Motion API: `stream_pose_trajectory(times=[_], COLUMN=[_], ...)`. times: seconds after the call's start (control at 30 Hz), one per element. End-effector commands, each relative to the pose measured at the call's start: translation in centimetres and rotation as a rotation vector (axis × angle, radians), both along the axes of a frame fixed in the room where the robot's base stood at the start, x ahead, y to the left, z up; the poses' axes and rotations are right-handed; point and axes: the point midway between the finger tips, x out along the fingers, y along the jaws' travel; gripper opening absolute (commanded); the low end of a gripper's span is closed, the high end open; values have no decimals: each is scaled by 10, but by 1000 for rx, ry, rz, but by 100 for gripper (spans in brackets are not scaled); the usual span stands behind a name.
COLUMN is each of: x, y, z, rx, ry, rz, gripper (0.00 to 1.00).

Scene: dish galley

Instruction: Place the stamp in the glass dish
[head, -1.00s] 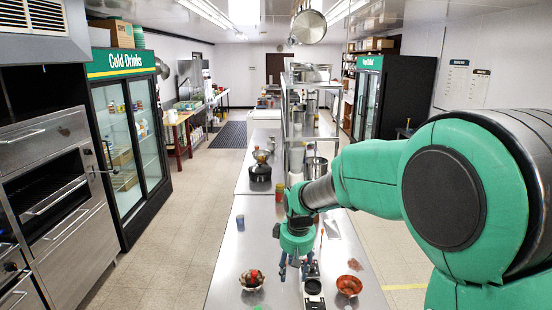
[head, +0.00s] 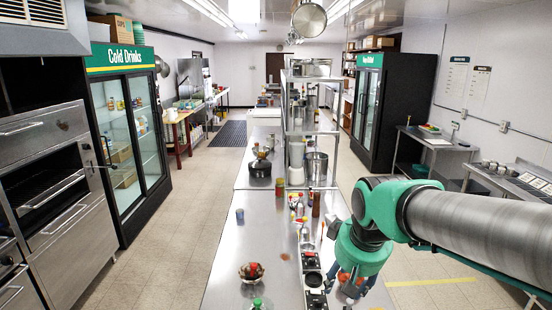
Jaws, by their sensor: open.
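My gripper (head: 353,288), a green hand with blue fingers, is open at the right side of the steel counter. It is above or in front of a reddish bowl (head: 350,291) and hides most of it. A clear-looking bowl with red and brown contents (head: 251,272) stands to the left on the counter; it may be the glass dish, but I cannot tell for sure. I cannot make out the stamp with certainty. Small black-and-silver items (head: 312,280) stand in a row just left of my gripper.
A blue cup (head: 240,215) stands on the counter's left side. A green-topped bottle (head: 257,304) is at the near edge. Bottles and a brown shaker (head: 316,204) stand farther back, before a steel shelf rack (head: 308,130). The counter between blue cup and bowl is clear.

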Motion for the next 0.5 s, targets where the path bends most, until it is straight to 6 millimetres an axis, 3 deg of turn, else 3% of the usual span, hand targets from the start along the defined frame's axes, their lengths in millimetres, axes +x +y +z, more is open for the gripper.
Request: stream_pose_trajectory(times=[0.5], x=[-112], y=[-36], z=[-10], rx=[52], ry=[-86], rz=[-174], gripper=[49])
